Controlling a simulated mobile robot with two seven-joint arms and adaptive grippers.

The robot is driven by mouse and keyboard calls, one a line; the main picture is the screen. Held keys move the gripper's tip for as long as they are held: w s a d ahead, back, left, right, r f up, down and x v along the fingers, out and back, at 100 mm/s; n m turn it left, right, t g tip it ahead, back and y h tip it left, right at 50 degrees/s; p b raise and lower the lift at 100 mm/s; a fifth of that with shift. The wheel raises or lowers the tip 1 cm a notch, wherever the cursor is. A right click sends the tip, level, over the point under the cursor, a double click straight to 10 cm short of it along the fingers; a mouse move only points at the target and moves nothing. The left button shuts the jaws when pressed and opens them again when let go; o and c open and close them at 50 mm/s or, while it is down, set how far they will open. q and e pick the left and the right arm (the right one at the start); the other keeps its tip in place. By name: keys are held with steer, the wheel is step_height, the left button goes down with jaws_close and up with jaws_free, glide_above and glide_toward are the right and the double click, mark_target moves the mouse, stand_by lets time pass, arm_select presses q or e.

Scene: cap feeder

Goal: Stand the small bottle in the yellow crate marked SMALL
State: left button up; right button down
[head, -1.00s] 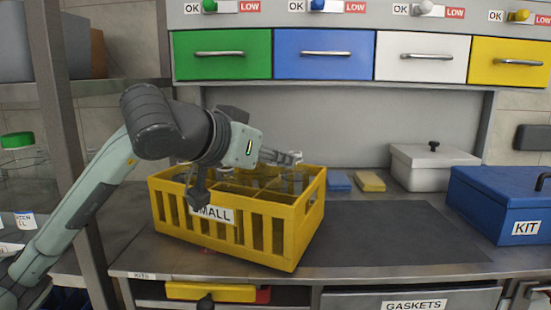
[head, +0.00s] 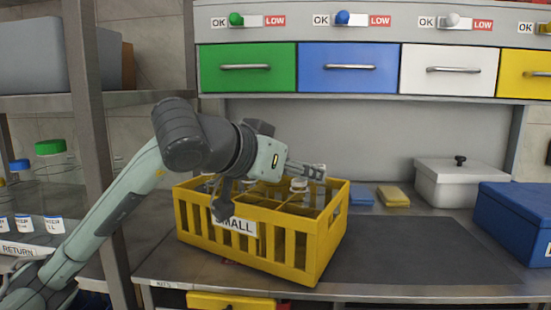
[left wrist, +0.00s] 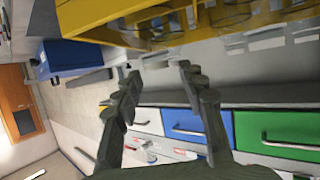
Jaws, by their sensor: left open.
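The yellow crate (head: 310,262) marked SMALL stands on the bench and also shows along the top of the left wrist view (left wrist: 85,30). It has compartments, and several clear bottles stand in it. One clear bottle (head: 299,186) shows above the dividers below my left gripper's fingers; I cannot tell whether it is the task's small bottle. My left gripper (head: 318,172) is above the crate's back right part, pointing right. In the left wrist view its fingers (left wrist: 158,72) are apart with nothing between them. My right gripper is not in view.
Right of the crate is a clear dark mat (head: 420,250). Behind it lie blue (head: 362,196) and yellow (head: 393,197) pads and a white lidded box (head: 450,185). A blue box (head: 515,215) is at right. Capped jars (head: 55,165) stand on the left shelf behind a post (head: 95,150).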

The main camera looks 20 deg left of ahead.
arm_select(q)
steer(key=shift+s+a+r+p, duration=0.15)
steer(key=shift+s+r+p, duration=0.2)
steer(key=shift+r, duration=0.35)
steer(key=b+v, duration=0.1)
steer(key=v, duration=1)
steer(key=shift+b, duration=0.4)
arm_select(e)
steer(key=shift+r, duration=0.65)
